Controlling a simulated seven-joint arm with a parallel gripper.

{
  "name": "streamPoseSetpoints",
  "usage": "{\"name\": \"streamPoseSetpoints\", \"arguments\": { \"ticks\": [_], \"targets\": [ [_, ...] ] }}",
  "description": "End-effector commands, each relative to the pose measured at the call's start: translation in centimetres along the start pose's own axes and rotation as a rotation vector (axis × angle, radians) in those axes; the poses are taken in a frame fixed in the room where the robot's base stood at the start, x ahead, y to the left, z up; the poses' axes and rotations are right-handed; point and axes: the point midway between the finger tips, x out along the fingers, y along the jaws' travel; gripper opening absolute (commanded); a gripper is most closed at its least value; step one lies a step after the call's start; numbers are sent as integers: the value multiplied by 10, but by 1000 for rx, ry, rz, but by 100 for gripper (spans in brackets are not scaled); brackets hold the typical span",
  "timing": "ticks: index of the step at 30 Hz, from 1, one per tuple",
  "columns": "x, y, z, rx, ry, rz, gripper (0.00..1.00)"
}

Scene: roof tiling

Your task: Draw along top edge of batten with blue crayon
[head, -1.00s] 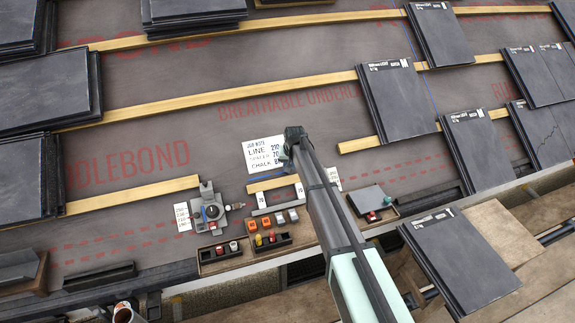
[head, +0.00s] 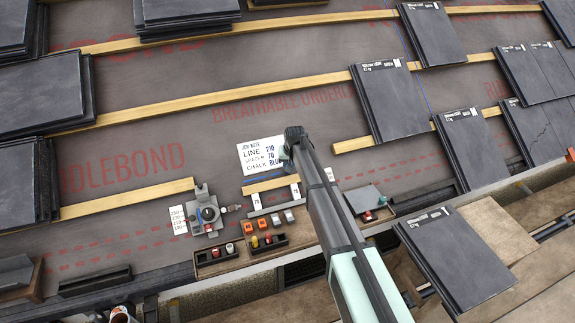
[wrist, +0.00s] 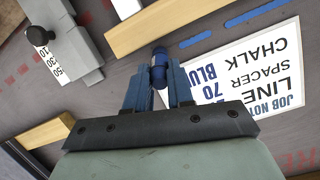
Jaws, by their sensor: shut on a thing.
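My gripper (wrist: 158,92) is shut on a blue crayon (wrist: 159,68), which sticks out past the jaws with its tip towards the batten. The short batten (wrist: 175,18) lies just beyond the crayon in the wrist view. In the head view the short batten (head: 268,185) is left of my arm, whose end hides the jaws and crayon. Blue strokes (wrist: 245,18) run on the underlay beside the batten's top edge, with a gap between them. They show as a thin blue line in the head view (head: 264,177). Whether the tip touches the underlay I cannot tell.
A job note (head: 258,158) reading line 210, spacer 70, chalk blue lies above the batten. A grey gauge tool (head: 207,213) stands to the left. Below are a tray of crayons (head: 270,243) and several small blocks. Slate stacks (head: 390,103) stand to the right.

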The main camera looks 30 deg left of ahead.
Motion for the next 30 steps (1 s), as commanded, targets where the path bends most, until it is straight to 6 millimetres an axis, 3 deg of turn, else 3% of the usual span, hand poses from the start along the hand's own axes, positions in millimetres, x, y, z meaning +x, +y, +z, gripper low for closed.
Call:
{"name": "streamPoseSetpoints", "arguments": {
  "ticks": [30],
  "targets": [
    [1, 22, -7, 0, 1, 2, 0]
  ]
}}
